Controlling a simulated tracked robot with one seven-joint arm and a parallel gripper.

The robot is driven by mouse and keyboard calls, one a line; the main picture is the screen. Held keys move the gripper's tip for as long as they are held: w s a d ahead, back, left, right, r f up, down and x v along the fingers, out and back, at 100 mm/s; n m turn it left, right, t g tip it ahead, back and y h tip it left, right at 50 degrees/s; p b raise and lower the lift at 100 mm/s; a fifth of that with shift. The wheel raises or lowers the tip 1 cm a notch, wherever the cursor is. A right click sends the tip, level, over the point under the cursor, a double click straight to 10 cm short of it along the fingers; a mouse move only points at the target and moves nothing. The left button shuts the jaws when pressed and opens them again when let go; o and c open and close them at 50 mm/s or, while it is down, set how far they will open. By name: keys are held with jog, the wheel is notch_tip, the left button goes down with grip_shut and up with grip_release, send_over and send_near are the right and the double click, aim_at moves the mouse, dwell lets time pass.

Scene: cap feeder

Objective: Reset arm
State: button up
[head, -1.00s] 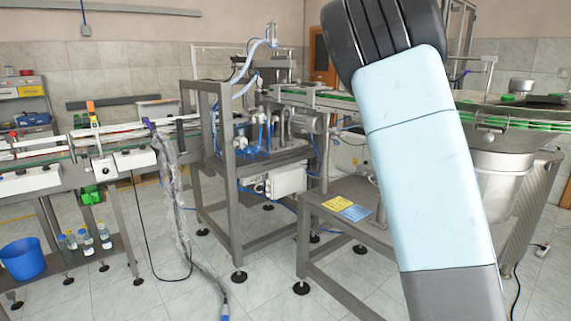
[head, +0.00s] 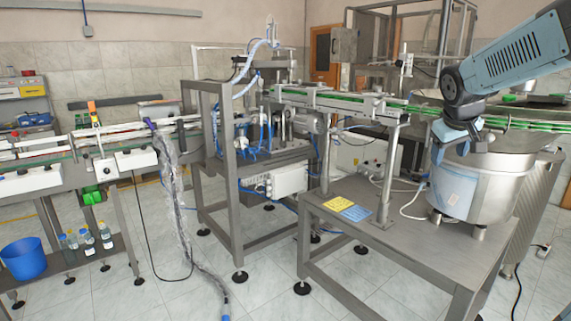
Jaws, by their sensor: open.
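My arm (head: 520,55) comes in from the upper right edge and bends down at a dark joint. Its end, my gripper (head: 440,152), hangs in front of the steel feeder bowl (head: 490,185) at the right. The gripper is small and blue in this view. It is open, and I see nothing held in it. I cannot tell whether it touches the bowl. A pale blue patch shows on the bowl's side below the gripper.
A steel table (head: 400,245) carries the bowl, with yellow and blue labels near its left edge. A green-edged cap track (head: 420,108) runs behind the gripper. A filling machine frame (head: 225,180) stands in the middle. A blue bucket (head: 23,258) sits on a shelf at lower left.

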jog(key=s+a+f+y, duration=0.1)
jog(key=s+a+f, duration=0.1)
jog(key=s+a, duration=0.6)
jog(key=s+a+f+m+y, duration=0.1)
jog(key=s+a+f+y, duration=0.1)
jog(key=s+a, duration=0.6)
jog(key=shift+s+a+f, duration=0.35)
jog(key=shift+s, duration=2.85)
